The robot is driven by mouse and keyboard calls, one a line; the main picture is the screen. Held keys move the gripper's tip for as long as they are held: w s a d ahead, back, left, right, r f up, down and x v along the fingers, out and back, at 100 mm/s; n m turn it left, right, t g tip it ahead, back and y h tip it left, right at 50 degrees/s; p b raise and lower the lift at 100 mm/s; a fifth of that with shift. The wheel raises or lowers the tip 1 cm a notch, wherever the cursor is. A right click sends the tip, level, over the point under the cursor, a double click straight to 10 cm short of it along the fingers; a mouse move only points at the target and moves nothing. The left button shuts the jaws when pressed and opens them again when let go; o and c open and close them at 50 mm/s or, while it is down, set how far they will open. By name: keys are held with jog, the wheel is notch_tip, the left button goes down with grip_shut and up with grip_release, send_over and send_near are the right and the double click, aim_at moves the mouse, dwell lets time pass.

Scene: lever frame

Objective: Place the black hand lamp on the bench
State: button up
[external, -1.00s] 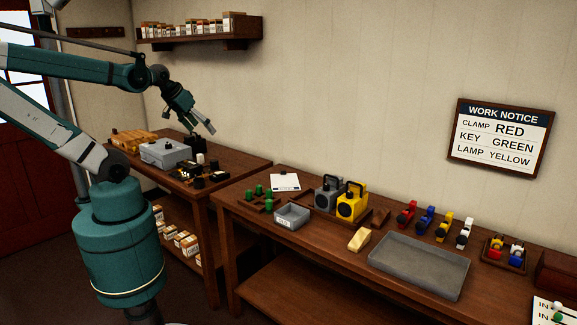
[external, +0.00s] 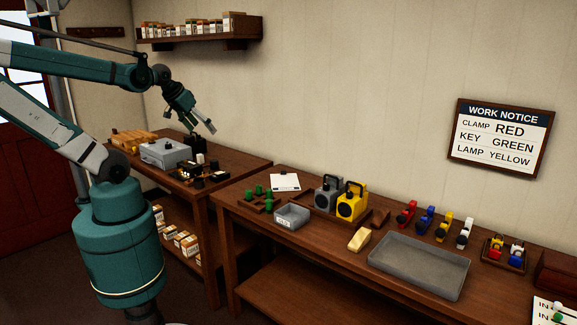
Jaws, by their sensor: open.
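A dark object (external: 200,159) that looks like the black hand lamp stands at the back of the left bench (external: 240,164), beside the grey box; its detail is too small to make out. My gripper (external: 199,126) is open and empty, pointing down above that area. One pale finger shows to the right. A grey hand lamp (external: 322,198) and a yellow hand lamp (external: 347,207) stand side by side on the right bench (external: 325,237).
A grey box (external: 163,153) and small black parts (external: 200,178) lie on the left bench. The right bench holds a small grey bin (external: 292,217), a large shallow tray (external: 420,266) and several coloured clamps (external: 426,216). A work notice (external: 500,138) hangs on the wall.

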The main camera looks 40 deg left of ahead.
jog(key=w+a+f+n+g+y+b, duration=0.1)
jog(key=w+a+n+y+b, duration=0.1)
jog(key=w+a, duration=0.5)
jog(key=w+a+f+n+y+b, duration=0.1)
jog(key=w+a+n+y, duration=0.2)
jog(key=w+a, duration=0.45)
jog(key=n+g+y+b, duration=0.4)
jog(key=n+y+b, duration=0.2)
jog(key=n+y, duration=0.15)
send_over(199, 141)
jog(key=s+d, duration=0.3)
jog(key=d, duration=1.2)
notch_tip(199, 141, down, 12)
jog(key=shift+w+a+f+n+g+y+b, duration=0.5)
jog(key=shift+a+f+n, duration=0.4)
jog(key=shift+a+f, duration=0.95)
jog(key=shift+w+a+f+n+g+y+b, duration=0.15)
jog(key=shift+w+a+f+n+y+b, duration=0.4)
jog(key=shift+a+f, duration=1.25)
jog(key=shift+w+a+f+n+g+y+b, duration=0.3)
jog(key=shift+a+f+n+y, duration=0.4)
jog(key=shift+a+f+n, duration=0.85)
jog(key=shift+s+a+f+m, duration=0.15)
jog(key=shift+a+m, duration=0.2)
jog(key=shift+a, duration=0.2)
jog(key=shift+a+f, duration=0.2)
jog(key=shift+a, duration=1)
jog(key=shift+a, duration=0.1)
